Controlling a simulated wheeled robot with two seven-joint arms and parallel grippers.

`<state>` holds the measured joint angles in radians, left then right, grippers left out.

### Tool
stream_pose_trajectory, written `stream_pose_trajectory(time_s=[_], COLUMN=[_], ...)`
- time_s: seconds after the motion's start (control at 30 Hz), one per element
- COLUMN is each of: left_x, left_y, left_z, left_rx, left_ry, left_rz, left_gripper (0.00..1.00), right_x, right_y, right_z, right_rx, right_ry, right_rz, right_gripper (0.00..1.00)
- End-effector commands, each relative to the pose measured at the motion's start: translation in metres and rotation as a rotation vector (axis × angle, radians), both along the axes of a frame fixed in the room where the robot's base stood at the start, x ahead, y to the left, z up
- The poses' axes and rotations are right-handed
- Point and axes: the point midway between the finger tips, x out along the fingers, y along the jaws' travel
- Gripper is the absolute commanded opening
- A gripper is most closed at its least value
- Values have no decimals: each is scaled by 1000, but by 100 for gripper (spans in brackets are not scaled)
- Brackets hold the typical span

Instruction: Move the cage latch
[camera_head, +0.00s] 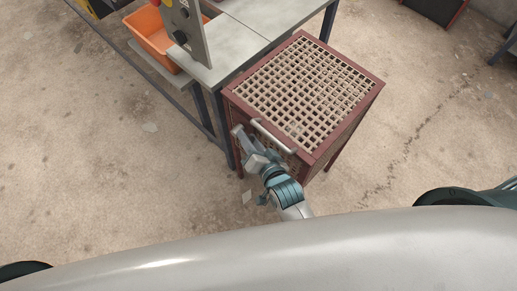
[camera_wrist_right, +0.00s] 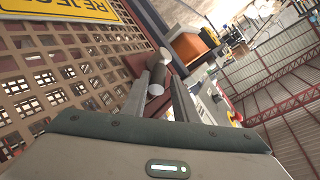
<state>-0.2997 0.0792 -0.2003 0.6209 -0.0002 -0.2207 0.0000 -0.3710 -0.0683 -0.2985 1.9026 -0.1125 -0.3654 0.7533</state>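The cage (camera_head: 372,88) is a box with a dark red frame and a beige grid top. A pale bar handle (camera_head: 272,136) runs along its near upper edge. My right gripper (camera_head: 239,131) is at this near side, by the handle's left end. In the right wrist view my right gripper (camera_wrist_right: 163,88) has its fingers apart. A grey rod-like part with a pale end (camera_wrist_right: 155,88) shows between or just beyond the fingertips, beside the grid wall. I cannot tell whether it is the latch or whether the fingers touch it. My left gripper is out of view.
A grey worktable (camera_head: 235,42) stands against the cage's left side, with a grey control box (camera_head: 186,30) and an orange bin (camera_head: 152,42) by it. A yellow sign (camera_wrist_right: 75,8) is on the cage wall. The concrete floor right of the cage is clear.

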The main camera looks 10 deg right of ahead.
Motion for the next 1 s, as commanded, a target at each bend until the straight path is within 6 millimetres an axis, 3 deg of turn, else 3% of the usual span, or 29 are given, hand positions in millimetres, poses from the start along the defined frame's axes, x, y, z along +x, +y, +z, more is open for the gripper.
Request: stream_pose_trajectory(time_s=[0.27, 0.7, 1.0], left_x=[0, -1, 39], left_y=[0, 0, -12], left_z=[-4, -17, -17], left_rx=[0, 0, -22], left_ry=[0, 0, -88], left_rz=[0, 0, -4], left_gripper=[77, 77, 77], right_x=[-21, -91, -135], right_y=[-5, -26, -39], right_z=[6, 34, 53], right_rx=[0, 1, 0], right_ry=[2, 2, 1], right_rz=[1, 0, 0], right_gripper=[26, 26, 26])
